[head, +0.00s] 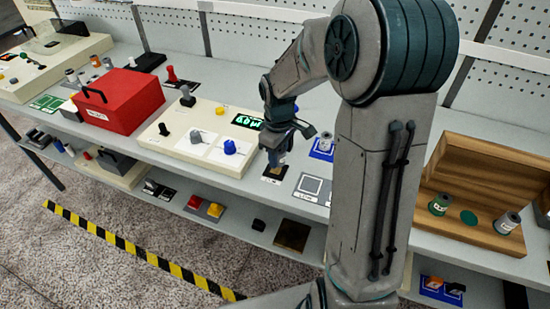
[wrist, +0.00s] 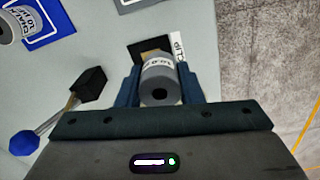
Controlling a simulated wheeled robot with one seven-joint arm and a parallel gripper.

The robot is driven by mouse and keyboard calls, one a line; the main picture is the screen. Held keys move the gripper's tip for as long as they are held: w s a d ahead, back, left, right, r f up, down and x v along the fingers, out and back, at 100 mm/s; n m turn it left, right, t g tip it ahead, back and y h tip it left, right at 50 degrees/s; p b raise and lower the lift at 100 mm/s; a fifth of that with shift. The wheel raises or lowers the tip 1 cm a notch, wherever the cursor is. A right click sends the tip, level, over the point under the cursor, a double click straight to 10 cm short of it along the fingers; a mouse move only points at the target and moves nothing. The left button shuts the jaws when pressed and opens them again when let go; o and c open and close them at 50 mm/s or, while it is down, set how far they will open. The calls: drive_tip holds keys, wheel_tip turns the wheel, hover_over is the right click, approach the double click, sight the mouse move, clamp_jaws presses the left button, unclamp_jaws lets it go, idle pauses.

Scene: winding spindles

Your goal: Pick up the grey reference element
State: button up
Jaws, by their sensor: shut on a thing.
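My gripper (head: 275,150) is over the table, just right of the cream console. In the wrist view, its fingers (wrist: 160,90) are shut on a grey spool-like cylinder (wrist: 158,78) with a dark centre hole and a white label whose text I cannot read fully. The cylinder is above or on a black square marked CLIP (wrist: 150,46); I cannot tell whether it touches it. A small grey element (head: 195,136) sits on a white pad of the console (head: 172,150), left of a blue element (head: 230,147), apart from my gripper. I cannot tell which grey piece is the reference element.
A red box (head: 118,100) stands left of the console. A labelled spool on a blue mat (head: 322,147) and a white-framed mat (head: 312,187) are near my gripper. A wooden box (head: 480,190) with spools is at right.

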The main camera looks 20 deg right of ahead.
drive_tip(key=s+d+r, duration=0.1)
drive_tip(key=s+r, duration=0.4)
drive_tip(key=s, duration=0.4)
drive_tip(key=shift+s+d+r+b, duration=0.15)
drive_tip(key=shift+s+r+b, duration=0.15)
drive_tip(key=shift+b, duration=0.15)
